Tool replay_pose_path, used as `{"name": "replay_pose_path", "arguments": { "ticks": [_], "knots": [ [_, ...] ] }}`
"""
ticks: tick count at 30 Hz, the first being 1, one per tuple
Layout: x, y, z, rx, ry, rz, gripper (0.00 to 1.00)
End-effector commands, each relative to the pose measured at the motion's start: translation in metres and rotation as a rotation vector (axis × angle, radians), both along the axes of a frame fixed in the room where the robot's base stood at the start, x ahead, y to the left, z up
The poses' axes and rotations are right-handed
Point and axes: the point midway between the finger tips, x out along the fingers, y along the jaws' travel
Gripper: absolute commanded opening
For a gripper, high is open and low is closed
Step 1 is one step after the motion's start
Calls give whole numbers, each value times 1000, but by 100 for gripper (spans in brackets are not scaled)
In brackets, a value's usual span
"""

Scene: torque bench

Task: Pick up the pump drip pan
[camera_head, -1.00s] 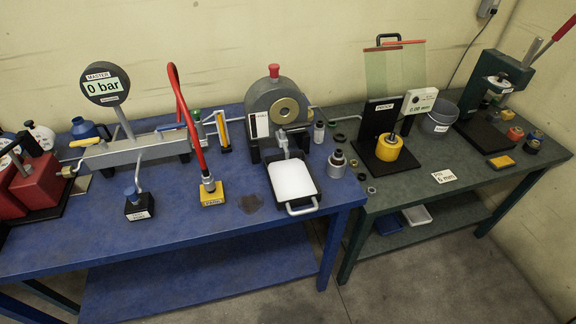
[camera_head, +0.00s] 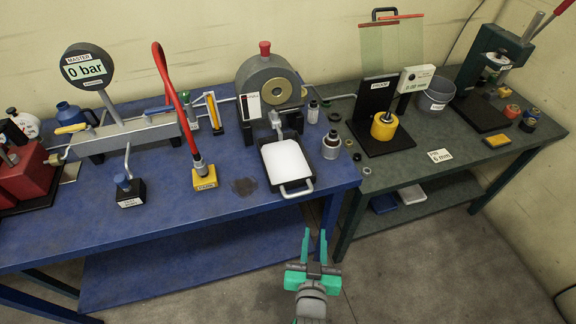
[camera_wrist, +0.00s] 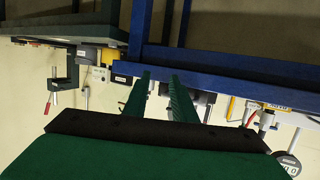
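The pump drip pan (camera_head: 287,161) is a dark rectangular tray with a white inside and a grey bar handle (camera_head: 296,188) on its near side. It sits on the blue bench in front of the round grey pump (camera_head: 268,88), under the pump's outlet. My gripper (camera_head: 315,241) is in front of the bench and below its top, apart from the pan. Its green fingers are spread with nothing between them. The wrist view shows the two fingers (camera_wrist: 161,95) apart against the bench underside and wall; I cannot make out the pan there.
The blue bench (camera_head: 100,215) has a yellow block with a red hose (camera_head: 204,175) left of the pan and small fittings (camera_head: 331,144) right of it. A green bench (camera_head: 470,160) adjoins at the right. The floor in front is clear.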

Motion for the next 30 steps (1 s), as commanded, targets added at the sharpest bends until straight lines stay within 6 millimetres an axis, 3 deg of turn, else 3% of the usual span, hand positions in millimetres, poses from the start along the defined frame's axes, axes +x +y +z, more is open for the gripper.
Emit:
{"name": "replay_pose_path", "arguments": {
  "ticks": [1,6,13,14,16,18,21,26,30],
  "knots": [
    [17,-5,12,2,-9,-5,24],
    [61,-19,44,12,-7,-14,24],
    [106,-28,90,25,5,1,24],
    [111,-21,95,26,13,23,24],
    [121,19,99,21,49,133,24],
    [119,61,95,9,87,245,24],
    [115,98,91,-6,115,348,24],
    [115,118,86,-17,133,406,24],
    [132,121,78,-17,136,405,24]
  ]
}}
